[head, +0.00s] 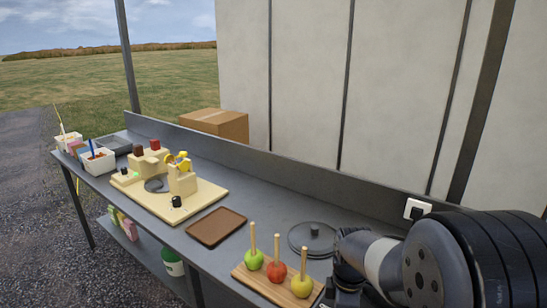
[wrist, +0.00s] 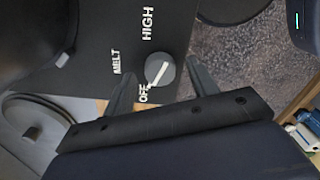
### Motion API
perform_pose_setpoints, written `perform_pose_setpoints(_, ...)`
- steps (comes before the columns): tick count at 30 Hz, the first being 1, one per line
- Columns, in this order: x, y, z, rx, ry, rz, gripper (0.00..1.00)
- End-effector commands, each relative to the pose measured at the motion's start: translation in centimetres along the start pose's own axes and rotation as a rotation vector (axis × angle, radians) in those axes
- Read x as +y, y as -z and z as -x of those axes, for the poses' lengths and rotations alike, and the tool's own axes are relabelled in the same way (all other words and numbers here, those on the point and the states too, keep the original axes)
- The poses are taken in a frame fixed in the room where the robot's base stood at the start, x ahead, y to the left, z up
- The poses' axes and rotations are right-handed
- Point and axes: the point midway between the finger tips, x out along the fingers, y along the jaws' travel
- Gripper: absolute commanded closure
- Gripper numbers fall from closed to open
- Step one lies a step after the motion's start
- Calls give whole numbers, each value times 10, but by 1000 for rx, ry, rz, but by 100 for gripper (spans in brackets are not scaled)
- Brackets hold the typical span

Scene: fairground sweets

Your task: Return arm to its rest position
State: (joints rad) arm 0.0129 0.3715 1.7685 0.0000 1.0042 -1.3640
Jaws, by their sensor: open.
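My gripper (wrist: 161,78) is open in the wrist view, its two dark fingers apart with nothing held between them. Just beyond the fingertips is a grey round knob (wrist: 160,70) on a dark panel marked HIGH, MELT and OFF. The knob's white pointer line slants down toward OFF. I cannot tell whether the fingers touch the knob. In the head view my arm reaches in from the lower right, and its gripper end is mostly hidden at the bottom edge.
A wooden board (head: 291,296) with green, red and yellow apples on sticks stands beside my arm. A dark round lid (head: 300,241) lies behind it. Farther left on the grey table (head: 265,212) are a brown tray (head: 216,227), a wooden device (head: 212,195) and white tubs (head: 98,163).

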Motion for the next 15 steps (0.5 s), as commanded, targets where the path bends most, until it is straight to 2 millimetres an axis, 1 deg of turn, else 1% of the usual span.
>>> perform_pose_setpoints(1,2,0,11,2,-8,0,45)
perform_pose_setpoints(15,1,0,104,1,-8,0,45)
